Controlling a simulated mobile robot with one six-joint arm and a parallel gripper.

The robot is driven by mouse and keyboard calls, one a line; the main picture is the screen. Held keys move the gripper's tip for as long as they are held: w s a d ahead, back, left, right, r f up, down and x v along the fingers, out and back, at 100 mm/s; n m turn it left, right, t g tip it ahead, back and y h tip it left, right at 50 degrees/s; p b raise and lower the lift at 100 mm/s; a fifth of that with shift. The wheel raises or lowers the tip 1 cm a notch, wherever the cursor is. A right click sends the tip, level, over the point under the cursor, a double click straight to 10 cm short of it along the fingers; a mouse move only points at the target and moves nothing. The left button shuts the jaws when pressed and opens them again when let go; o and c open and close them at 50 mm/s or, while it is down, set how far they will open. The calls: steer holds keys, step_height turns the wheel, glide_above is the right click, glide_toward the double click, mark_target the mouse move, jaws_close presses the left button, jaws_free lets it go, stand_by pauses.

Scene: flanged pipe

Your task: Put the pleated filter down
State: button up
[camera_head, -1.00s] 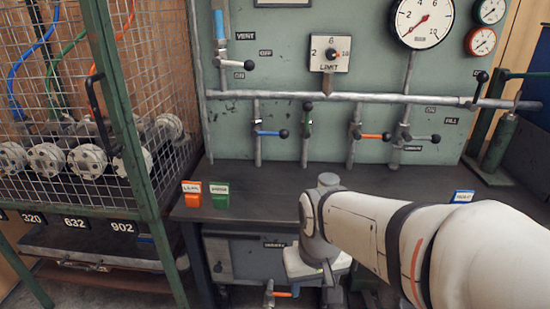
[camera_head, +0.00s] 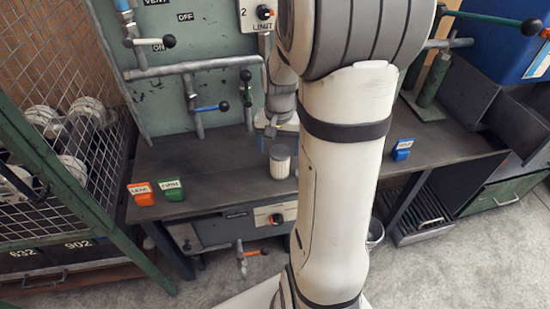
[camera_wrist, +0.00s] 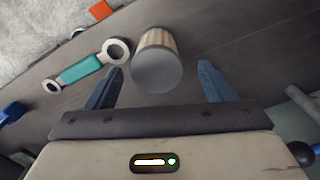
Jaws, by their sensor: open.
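The pleated filter (camera_head: 280,163), a pale ribbed cylinder with a dark grey cap, stands upright on the dark bench (camera_head: 225,165). In the wrist view the filter (camera_wrist: 157,66) shows its round grey cap towards the camera, between and beyond my two blue fingers. My gripper (camera_wrist: 160,72) is open, with a gap visible on both sides of the filter. In the head view my gripper (camera_head: 271,124) is just above and behind the filter, partly hidden by my arm.
A teal-handled wrench (camera_wrist: 80,70) lies beside the filter. Orange (camera_head: 142,194) and green (camera_head: 171,190) labelled blocks stand at the bench's left front; a blue one (camera_head: 403,149) stands right. Pipes and valves (camera_head: 205,108) line the back panel. A mesh cage (camera_head: 60,150) stands left.

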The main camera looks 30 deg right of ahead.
step_height(320, 180, down, 5)
steer(key=shift+w+d+f+b, duration=0.1)
steer(key=shift+d+b, duration=0.05)
steer(key=shift+b, duration=0.7)
steer(key=shift+c, duration=0.4)
steer(key=c, duration=1.1)
